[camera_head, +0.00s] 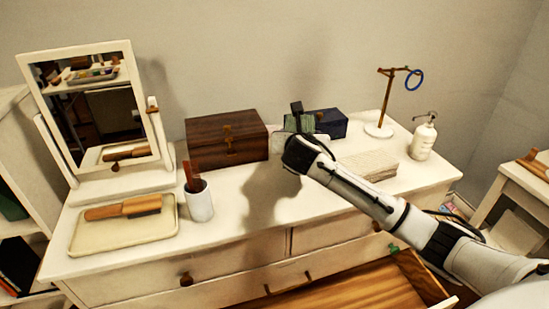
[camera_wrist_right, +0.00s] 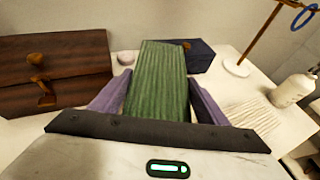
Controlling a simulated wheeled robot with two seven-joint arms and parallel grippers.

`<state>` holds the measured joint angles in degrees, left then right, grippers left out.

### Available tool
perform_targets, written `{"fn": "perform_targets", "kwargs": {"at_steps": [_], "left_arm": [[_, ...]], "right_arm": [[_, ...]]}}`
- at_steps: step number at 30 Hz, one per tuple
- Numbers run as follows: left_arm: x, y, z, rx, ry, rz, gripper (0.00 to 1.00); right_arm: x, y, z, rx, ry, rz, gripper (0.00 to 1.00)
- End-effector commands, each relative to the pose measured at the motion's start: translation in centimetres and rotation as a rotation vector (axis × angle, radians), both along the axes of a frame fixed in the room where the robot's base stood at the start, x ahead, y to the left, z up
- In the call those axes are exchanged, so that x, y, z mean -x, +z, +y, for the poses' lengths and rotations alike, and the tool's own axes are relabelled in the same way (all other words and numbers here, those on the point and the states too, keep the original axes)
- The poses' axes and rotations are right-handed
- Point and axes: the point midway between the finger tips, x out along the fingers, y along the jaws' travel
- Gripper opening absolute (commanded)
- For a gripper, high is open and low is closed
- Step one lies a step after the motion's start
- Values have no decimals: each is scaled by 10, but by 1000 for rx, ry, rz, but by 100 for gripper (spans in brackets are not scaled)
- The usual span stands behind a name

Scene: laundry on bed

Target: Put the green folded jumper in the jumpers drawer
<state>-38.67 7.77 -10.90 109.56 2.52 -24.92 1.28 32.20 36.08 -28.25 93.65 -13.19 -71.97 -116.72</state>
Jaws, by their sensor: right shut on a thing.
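The green folded jumper (camera_wrist_right: 160,80) is ribbed and sits between the two purple fingers of my right gripper (camera_wrist_right: 158,98), which is shut on it. In the head view a bit of the jumper (camera_head: 299,123) shows past my dark wrist, above the dresser top; the rest is hidden behind the wrist. Below my right arm a drawer (camera_head: 370,292) of the dresser stands open, with a bare wooden inside where it shows. Part of it is hidden by my arm and the frame edge. I cannot read any label on it. My left gripper is not in view.
The dresser top (camera_head: 235,215) holds a brown wooden box (camera_head: 226,138), a navy box (camera_head: 331,123), a folded cream cloth (camera_head: 368,165), a pump bottle (camera_head: 424,138), a stand with a blue ring (camera_head: 379,129), a white cup (camera_head: 199,203), a mirror (camera_head: 95,105) and a brush tray (camera_head: 90,238). The front middle is clear.

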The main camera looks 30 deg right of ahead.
Motion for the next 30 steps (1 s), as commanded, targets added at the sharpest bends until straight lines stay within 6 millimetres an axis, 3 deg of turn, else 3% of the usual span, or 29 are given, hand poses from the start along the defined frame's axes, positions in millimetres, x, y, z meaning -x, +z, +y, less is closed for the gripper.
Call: {"fn": "perform_targets", "kwargs": {"at_steps": [4, 18, 30], "left_arm": [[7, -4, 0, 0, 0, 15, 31], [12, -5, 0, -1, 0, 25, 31], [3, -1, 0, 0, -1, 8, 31]], "right_arm": [[1, -29, 1, 0, 0, 2, 37], [0, -79, 0, 0, 0, 0, 37], [0, -84, 0, 1, 1, -2, 37]]}}
